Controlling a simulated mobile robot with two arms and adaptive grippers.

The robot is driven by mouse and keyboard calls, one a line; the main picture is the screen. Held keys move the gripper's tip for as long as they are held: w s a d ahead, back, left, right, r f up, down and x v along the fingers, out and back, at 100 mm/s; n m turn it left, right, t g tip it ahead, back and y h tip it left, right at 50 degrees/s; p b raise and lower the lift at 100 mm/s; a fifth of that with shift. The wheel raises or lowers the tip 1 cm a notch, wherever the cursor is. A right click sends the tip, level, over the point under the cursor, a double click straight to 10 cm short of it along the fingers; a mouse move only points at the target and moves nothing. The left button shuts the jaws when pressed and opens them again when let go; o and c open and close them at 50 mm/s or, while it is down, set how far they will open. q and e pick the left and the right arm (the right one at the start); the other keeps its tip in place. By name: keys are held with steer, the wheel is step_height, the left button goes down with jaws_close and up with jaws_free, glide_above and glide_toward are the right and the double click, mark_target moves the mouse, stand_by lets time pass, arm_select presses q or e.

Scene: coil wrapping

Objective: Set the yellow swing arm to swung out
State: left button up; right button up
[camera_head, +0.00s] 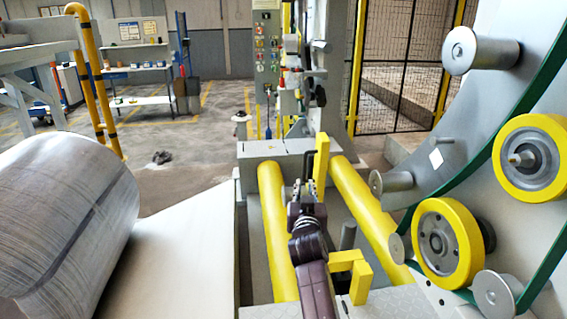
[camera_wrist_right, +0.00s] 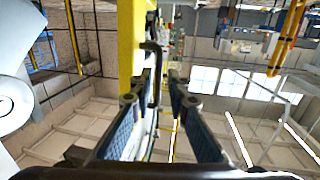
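The yellow swing arm (camera_head: 321,163) shows in the head view as an upright yellow bar between the two yellow rollers. In the right wrist view the yellow bar (camera_wrist_right: 131,45) stands upright at the upper left, with a dark handle (camera_wrist_right: 155,72) on its right side. My right gripper (camera_head: 301,193) is just in front of the bar and to its left. In the right wrist view its fingers (camera_wrist_right: 161,85) are apart, with the handle near the left fingertip. I cannot tell whether they touch. My left gripper is not in view.
Two yellow rollers (camera_head: 275,225) (camera_head: 368,215) flank my right arm. A yellow bracket (camera_head: 352,268) is close to its right. A large coil (camera_head: 65,220) lies at the left. Yellow wheels (camera_head: 447,243) and a green belt are on the machine ring at the right. A control panel (camera_head: 267,45) stands behind.

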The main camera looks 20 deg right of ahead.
mark_target(305, 168)
steer(key=shift+w+d+r+p, duration=0.1)
steer(key=shift+w+d+r, duration=0.4)
steer(key=shift+w, duration=0.7)
steer(key=shift+w+d+r+p, duration=0.15)
steer(key=shift+w+d+r, duration=0.35)
steer(key=shift+w, duration=0.75)
steer(key=shift+w+d+r+p, duration=0.1)
steer(key=shift+w+d+r, duration=0.15)
steer(key=shift+w+d, duration=0.7)
steer(key=shift+w+a, duration=0.25)
jaws_close()
